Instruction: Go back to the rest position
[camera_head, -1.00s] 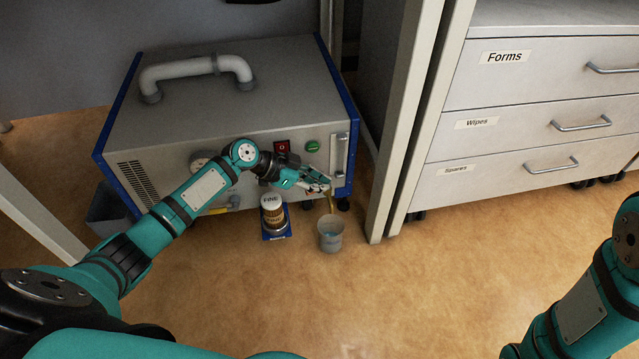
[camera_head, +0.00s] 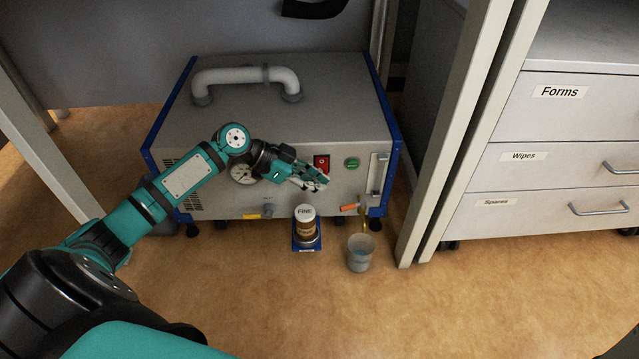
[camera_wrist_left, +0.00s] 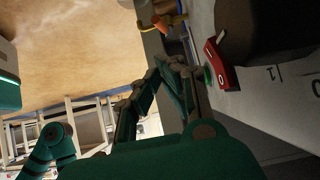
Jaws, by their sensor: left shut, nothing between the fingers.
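My left gripper (camera_head: 313,179) is shut and empty, in front of the grey machine (camera_head: 290,120) with blue edges. It hangs just below the red switch (camera_head: 321,163) and green button (camera_head: 352,163), above the jar labelled FINE (camera_head: 305,213). In the left wrist view, the gripper's fingers (camera_wrist_left: 180,85) appear beside the red switch (camera_wrist_left: 222,72). I cannot tell whether they touch the panel. My right gripper is out of view in both pictures.
A blue scale (camera_head: 306,243) under the jar and a grey cup (camera_head: 360,253) stand on the floor before the machine. An orange-handled tap (camera_head: 350,207) is above the cup. A table leg (camera_head: 465,130) and a drawer cabinet (camera_head: 545,150) stand to the right.

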